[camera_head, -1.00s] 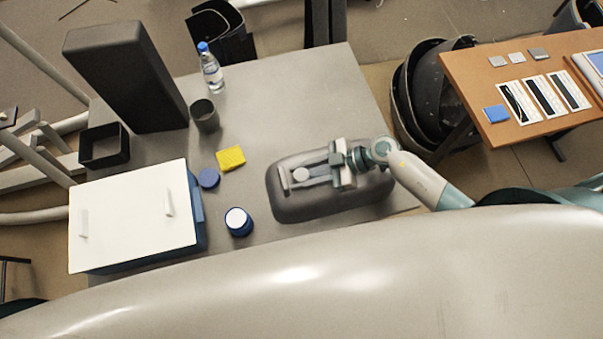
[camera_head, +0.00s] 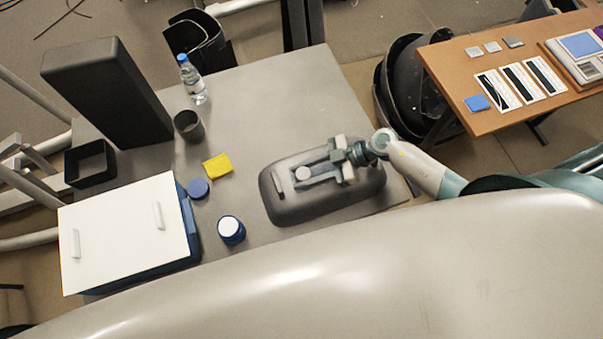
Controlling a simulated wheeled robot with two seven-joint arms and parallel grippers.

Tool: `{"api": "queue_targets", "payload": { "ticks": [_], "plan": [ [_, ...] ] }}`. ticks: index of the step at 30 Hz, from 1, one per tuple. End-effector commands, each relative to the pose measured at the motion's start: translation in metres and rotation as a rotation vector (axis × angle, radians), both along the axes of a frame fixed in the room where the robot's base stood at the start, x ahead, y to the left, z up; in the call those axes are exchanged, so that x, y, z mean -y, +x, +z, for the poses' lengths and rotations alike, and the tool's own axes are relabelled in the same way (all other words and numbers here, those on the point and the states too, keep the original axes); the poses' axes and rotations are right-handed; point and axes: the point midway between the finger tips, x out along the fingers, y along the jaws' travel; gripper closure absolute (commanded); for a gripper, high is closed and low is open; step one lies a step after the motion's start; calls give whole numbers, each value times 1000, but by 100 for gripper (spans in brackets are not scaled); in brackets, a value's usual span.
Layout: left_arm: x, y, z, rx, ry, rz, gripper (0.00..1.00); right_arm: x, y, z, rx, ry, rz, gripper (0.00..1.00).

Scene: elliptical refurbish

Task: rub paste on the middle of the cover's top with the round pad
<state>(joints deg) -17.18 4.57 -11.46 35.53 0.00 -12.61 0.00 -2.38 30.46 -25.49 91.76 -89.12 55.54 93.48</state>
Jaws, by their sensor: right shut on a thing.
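The cover (camera_head: 340,202) is a dark grey, rounded, elongated body lying near the right front of the grey table. My right gripper (camera_head: 299,176) reaches in from the right and is over the top of the cover. It is shut on the small pale round pad (camera_head: 303,173), which shows near the fingertips. Whether the pad touches the cover's top is hidden from above. No paste can be made out on the cover. An open blue jar with a white top surface (camera_head: 231,227), likely the paste, stands left of the cover. My left gripper is not in view.
A blue disc (camera_head: 199,189) and yellow sponge (camera_head: 218,166) lie near the jar. A white-lidded blue box (camera_head: 125,235), black open box (camera_head: 90,164), tall dark block (camera_head: 105,90), grey cup (camera_head: 188,125) and bottle (camera_head: 192,80) stand leftward. Bare table (camera_head: 285,105) lies behind the cover.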

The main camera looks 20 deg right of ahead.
Motion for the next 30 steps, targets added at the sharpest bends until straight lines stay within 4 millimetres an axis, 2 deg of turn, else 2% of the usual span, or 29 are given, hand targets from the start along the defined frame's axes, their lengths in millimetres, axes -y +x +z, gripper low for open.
{"api": "queue_targets", "payload": {
  "ticks": [7,24,30],
  "plan": [
    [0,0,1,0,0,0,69,2,-1,2,-2,-5,0,88],
    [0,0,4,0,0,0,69,1,0,49,0,-3,0,88],
    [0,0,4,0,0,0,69,0,0,59,0,-1,0,88]
  ]
}}
